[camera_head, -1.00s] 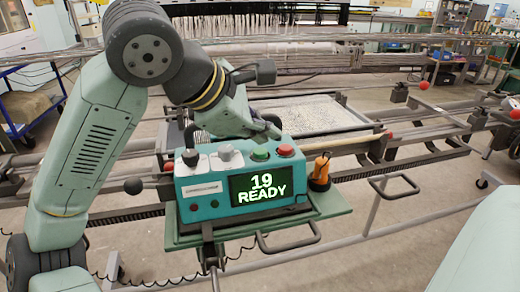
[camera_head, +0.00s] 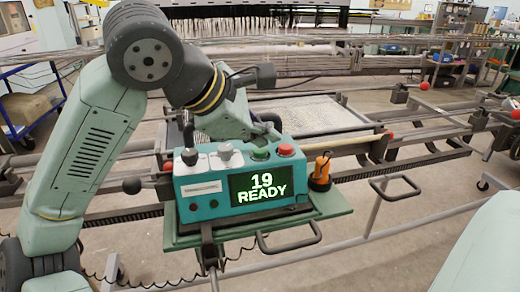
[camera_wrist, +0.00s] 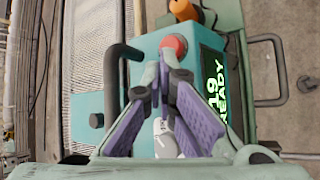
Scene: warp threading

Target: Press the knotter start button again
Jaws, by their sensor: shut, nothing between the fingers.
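The teal knotter control box (camera_head: 205,208) stands on a green shelf, its screen (camera_head: 262,185) reading "19 READY". On its top are a green button (camera_head: 260,154) and, to its right, a red button (camera_head: 285,150). My gripper (camera_head: 266,138) is over the box top, close above or behind the green button; the head view does not show clearly whether they touch. In the wrist view my gripper (camera_wrist: 163,72) has its fingertips together with nothing in them. The red button (camera_wrist: 174,43) shows just beyond the tips. The green button is hidden there, seemingly behind the fingers.
An orange tool (camera_head: 320,170) stands at the box's right. A dark handle (camera_wrist: 118,75) runs beside the box in the wrist view. Loom rails and warp threads lie behind.

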